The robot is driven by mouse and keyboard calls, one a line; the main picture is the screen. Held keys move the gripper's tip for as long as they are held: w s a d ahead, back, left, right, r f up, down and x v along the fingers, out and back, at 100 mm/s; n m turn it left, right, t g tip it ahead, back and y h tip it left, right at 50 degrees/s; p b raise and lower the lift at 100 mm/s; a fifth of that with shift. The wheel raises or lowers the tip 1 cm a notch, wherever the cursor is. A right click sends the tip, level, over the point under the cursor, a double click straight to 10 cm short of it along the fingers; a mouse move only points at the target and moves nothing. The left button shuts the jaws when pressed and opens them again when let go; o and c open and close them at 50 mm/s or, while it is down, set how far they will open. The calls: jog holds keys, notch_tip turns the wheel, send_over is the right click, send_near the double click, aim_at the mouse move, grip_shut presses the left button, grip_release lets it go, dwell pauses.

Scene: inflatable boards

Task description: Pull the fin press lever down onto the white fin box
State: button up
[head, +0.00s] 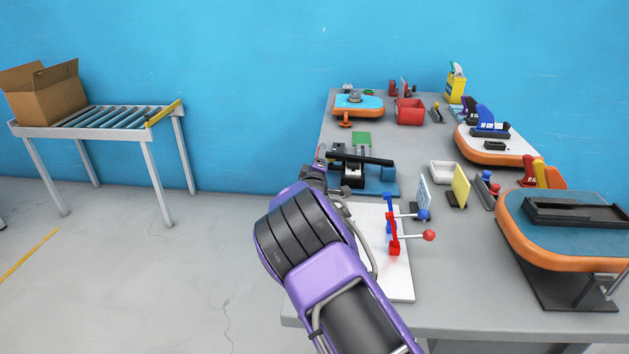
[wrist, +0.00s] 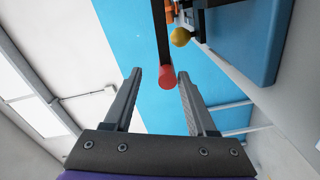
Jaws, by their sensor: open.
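The fin press (head: 378,188) stands on the near-left part of the table, on a blue base. Its black lever (head: 365,159) lies across the top of the press, and its end carries a red grip (wrist: 167,78). My gripper (wrist: 159,74) is open, and in the wrist view the red grip appears between the fingertips, with a gap on both sides. Contact does not show. In the head view my gripper (head: 317,172) is left of the press, its fingers mostly hidden. A small white block, perhaps the white fin box (head: 351,174), shows below the lever, partly hidden.
A yellow knob (wrist: 180,37) sits close to the lever in the wrist view. A white board with red and blue clamps (head: 393,235) lies in front of the press. Orange-edged boards (head: 520,255) line the table's right side.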

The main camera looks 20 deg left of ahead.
jog(key=p+v, duration=0.1)
jog(key=v, duration=1.3)
jog(key=shift+s+d, duration=0.1)
jog(key=shift+s, duration=0.2)
